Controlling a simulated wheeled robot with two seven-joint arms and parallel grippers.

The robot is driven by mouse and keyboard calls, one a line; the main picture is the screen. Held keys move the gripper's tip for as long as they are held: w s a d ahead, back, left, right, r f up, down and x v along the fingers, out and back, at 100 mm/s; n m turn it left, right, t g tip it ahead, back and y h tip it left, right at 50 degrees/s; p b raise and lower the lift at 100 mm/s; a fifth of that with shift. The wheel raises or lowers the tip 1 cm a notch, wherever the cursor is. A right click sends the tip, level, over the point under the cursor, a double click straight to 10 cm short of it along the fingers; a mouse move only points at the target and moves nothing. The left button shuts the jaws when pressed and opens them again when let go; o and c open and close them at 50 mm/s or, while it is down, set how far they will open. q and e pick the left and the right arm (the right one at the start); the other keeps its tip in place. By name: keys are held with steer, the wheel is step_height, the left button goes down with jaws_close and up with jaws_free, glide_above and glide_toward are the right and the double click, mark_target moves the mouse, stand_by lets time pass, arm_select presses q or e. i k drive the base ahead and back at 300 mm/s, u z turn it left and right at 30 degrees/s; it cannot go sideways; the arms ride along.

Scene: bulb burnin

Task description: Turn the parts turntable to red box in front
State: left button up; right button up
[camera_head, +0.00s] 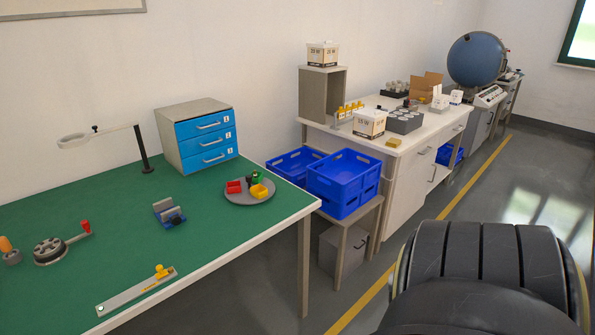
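The parts turntable (243,197) is a round grey disc on the green bench, near its right end. A red box (234,187) sits on its left side, a yellow box (259,191) on its front right, and a green box (257,177) at the back right. A small dark item shows near the middle of the boxes. Neither of my grippers is in view. A large dark rounded part at the lower right appears to be mine.
A blue three-drawer cabinet (207,139) stands behind the turntable. A small vise (169,213) is to its left. A ruler-like fixture (137,290) lies at the bench's front edge. Blue crates (343,171) stand right of the bench. The floor in front is clear.

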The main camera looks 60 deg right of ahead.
mark_target(247, 190)
steer(key=z, duration=1.45)
steer(key=k, duration=0.4)
steer(key=z, duration=0.85)
steer(key=i, duration=0.8)
steer(key=u, duration=0.2)
